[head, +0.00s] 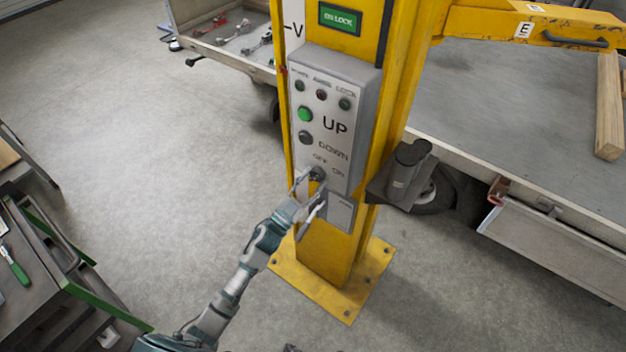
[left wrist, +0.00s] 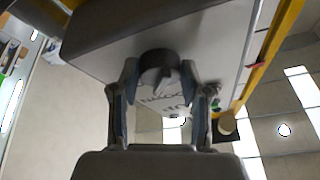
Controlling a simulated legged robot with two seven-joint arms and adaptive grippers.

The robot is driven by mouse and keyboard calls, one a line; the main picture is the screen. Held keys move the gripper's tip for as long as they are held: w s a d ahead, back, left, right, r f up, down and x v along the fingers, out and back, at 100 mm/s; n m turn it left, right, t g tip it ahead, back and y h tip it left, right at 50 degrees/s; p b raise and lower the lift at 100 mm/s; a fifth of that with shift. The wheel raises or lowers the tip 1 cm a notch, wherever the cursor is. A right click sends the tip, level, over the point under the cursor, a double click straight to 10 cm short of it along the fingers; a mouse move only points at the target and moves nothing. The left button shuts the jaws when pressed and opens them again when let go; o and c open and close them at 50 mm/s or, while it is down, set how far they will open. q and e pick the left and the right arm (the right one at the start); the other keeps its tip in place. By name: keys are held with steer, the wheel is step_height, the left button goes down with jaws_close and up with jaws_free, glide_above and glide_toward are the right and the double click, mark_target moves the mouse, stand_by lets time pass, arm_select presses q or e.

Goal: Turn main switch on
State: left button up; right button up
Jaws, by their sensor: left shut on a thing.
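The main switch (head: 317,173) is a dark round knob low on the grey control panel (head: 357,85), between the OFF and ON labels. The panel is fixed to a yellow post. My left gripper (head: 313,187) is at the knob, its fingers partly covering it. In the left wrist view the dark knob (left wrist: 158,66) sits between the two fingers of my left gripper (left wrist: 160,88), which is shut on it. The knob's exact pointer direction is hard to tell. My right gripper is not in view.
Above the switch are a green UP button (head: 305,114), a dark DOWN button (head: 306,138) and several small lamps. A yellow base plate (head: 345,300) is bolted to the floor. A trailer bed (head: 520,95) stands at right, and a tool cart (head: 60,290) at lower left.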

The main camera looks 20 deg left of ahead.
arm_select(q)
steer(key=m+g, duration=0.1)
steer(key=m, duration=0.1)
steer(key=m+h+p, duration=0.1)
steer(key=m, duration=0.1)
steer(key=shift+a+r+m+g+h, duration=0.15)
steer(key=shift+m+g+h, duration=0.15)
steer(key=shift+m+g, duration=0.1)
steer(key=shift+m+g+h+p, duration=0.4)
steer(key=shift+m+g, duration=0.1)
steer(key=shift+m, duration=0.6)
steer(key=o, duration=1.1)
steer(key=shift+o, duration=0.2)
steer(key=shift+s+a+f, duration=0.15)
steer(key=shift+a+f, duration=0.05)
steer(key=v, duration=1.1)
steer(key=shift+s+a, duration=0.15)
steer(key=shift+a, duration=0.1)
steer(key=shift+f, duration=0.2)
